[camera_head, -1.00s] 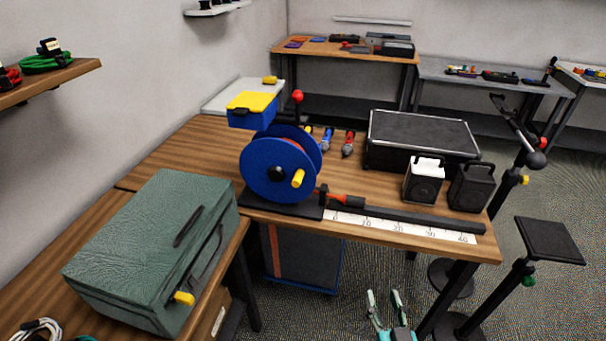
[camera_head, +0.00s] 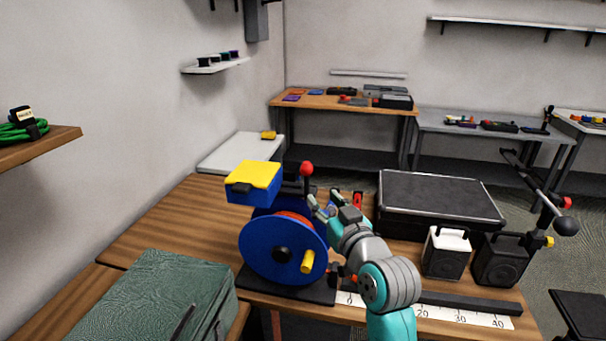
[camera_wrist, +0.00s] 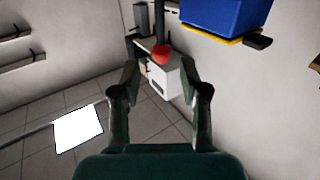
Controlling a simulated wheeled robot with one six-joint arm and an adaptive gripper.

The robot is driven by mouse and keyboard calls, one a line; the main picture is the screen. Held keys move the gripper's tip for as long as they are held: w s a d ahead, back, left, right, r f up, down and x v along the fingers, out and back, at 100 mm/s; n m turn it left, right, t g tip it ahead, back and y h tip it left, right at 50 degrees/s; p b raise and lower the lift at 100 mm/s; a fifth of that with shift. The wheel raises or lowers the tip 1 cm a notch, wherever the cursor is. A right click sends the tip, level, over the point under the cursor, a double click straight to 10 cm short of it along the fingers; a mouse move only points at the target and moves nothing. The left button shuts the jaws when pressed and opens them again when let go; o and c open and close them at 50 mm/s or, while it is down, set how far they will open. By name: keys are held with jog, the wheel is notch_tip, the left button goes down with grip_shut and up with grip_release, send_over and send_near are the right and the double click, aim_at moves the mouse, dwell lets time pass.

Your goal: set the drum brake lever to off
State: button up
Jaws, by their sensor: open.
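The drum (camera_head: 272,250) is a blue cable reel with a yellow crank handle, standing on a dark base on the wooden table. The brake lever (camera_head: 306,170) is a dark post with a red ball knob, standing upright behind the drum. Its red knob also shows in the wrist view (camera_wrist: 161,54), ahead between my fingers. My gripper (camera_head: 328,206) is open and empty, just to the right of the drum and below the knob in the head view. In the wrist view its fingers (camera_wrist: 160,75) are spread on both sides. I see no contact with the lever. The lever's foot is hidden.
A blue box with a yellow lid (camera_head: 254,180) sits above the drum, close to the lever. A green case (camera_head: 150,300) lies at front left. The table's left part is bare.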

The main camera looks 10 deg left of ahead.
aim_at(308, 179)
jog(key=x, duration=1.1)
jog(key=shift+r, duration=0.1)
grip_shut()
